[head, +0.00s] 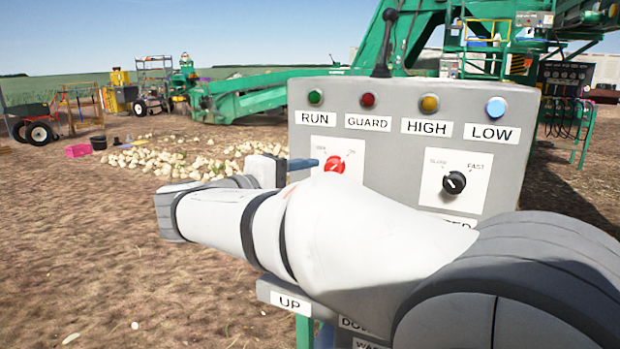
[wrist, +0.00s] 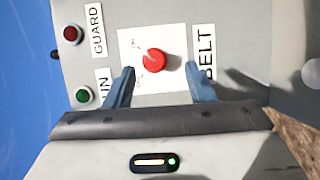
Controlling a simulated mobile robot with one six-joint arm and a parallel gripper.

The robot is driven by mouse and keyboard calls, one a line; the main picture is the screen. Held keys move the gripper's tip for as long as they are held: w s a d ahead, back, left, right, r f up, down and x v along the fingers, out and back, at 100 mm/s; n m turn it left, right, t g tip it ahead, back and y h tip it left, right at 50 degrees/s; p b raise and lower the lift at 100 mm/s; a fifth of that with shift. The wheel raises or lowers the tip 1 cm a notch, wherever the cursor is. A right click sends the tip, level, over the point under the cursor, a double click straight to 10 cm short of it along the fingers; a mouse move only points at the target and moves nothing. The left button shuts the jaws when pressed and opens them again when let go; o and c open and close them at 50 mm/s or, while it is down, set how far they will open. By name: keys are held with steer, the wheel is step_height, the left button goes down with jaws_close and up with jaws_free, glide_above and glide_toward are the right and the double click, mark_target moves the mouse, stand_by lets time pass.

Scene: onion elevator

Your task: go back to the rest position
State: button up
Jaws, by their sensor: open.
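My gripper (head: 303,165) is in front of the grey control panel (head: 420,110) in the head view, beside the red knob (head: 335,164). In the wrist view my gripper (wrist: 160,70) is open, with its two blue fingers spread and nothing between them. The red knob (wrist: 153,61) sits on its white plate beyond the fingertips, roughly in line with the gap, and looks clear of both fingers. My arm stretches across the front of the panel and hides its lower part.
A black-and-white dial (head: 454,183) and a row of coloured lamps, one being the blue LOW lamp (head: 496,107), are on the panel. A black lever (head: 382,50) stands on top. Green machinery (head: 270,95) and scattered onions (head: 180,155) lie behind. Bare ground is open at left.

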steer(key=s+d+m+g+y+p, duration=0.1)
steer(key=s+d+g+y+p, duration=0.2)
steer(key=d+p, duration=0.45)
steer(key=s+d+m+g+y+p, duration=0.1)
steer(key=s+d+g+p, duration=0.3)
steer(key=d, duration=0.6)
steer(key=s+d+r+m+g+y+p, duration=0.1)
steer(key=s+d+m+g+y+p, duration=0.1)
steer(key=s+m+y+p, duration=0.5)
steer(key=s+d+y+p, duration=0.1)
steer(key=s+p, duration=0.5)
steer(key=p, duration=0.2)
steer(key=shift+r+g+p, duration=0.2)
steer(key=shift+g+p, duration=0.15)
steer(key=shift+g, duration=0.05)
steer(key=shift+s, duration=0.1)
steer(key=shift+c, duration=0.2)
